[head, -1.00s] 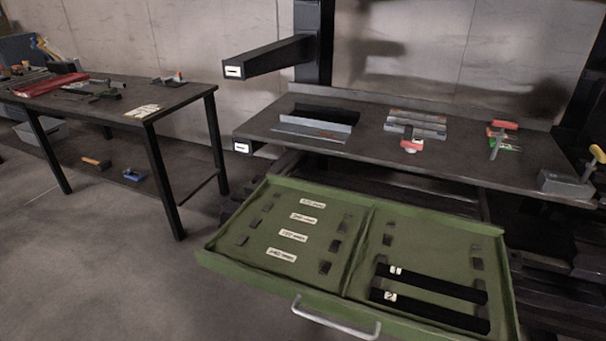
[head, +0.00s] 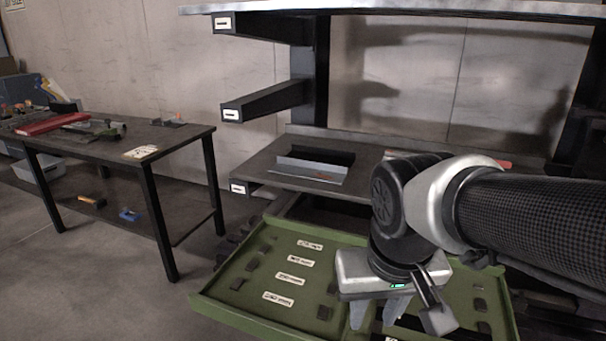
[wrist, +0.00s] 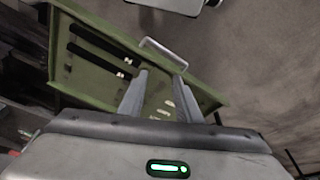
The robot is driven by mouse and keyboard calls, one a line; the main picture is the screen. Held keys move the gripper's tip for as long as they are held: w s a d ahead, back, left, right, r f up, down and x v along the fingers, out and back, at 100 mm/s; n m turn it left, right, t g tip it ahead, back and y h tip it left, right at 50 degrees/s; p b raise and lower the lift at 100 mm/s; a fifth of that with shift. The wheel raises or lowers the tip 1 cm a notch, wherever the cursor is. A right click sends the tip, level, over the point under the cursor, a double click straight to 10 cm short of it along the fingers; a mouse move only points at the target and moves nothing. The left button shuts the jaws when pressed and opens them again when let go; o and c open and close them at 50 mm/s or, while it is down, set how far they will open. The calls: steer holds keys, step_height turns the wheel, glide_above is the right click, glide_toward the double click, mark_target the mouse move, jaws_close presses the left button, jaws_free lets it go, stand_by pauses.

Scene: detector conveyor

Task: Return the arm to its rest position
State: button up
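My arm (head: 530,215) reaches in from the right in the head view, bent over the open green drawer (head: 225,300). My gripper (head: 375,320) points down above the drawer's right half, with its two fingers apart and nothing visible between them. In the wrist view my gripper (wrist: 161,78) also shows open and empty, with the drawer (wrist: 100,30) and its handle (wrist: 163,52) beyond the fingers. Two black bars (wrist: 98,57) lie in the drawer; in the head view they are largely hidden behind my gripper.
A dark workbench top (head: 255,170) with a grey tray (head: 315,165) stands behind the drawer, below a shelf (head: 400,8) and black beams (head: 265,100). A side table (head: 110,140) with tools stands at left. Open floor (head: 90,280) lies between.

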steer(key=s+d+r+t+p, duration=0.1)
steer(key=r+p, duration=1)
steer(key=r, duration=0.2)
steer(key=s+d+r+t+p, duration=0.1)
steer(key=d+r+p, duration=0.1)
steer(key=r+p, duration=0.9)
step_height(320, 180, up, 2)
steer(key=shift+s+d+r+m+t, duration=0.1)
steer(key=shift+s+d+m+t, duration=0.1)
steer(key=shift+s+m+t, duration=0.15)
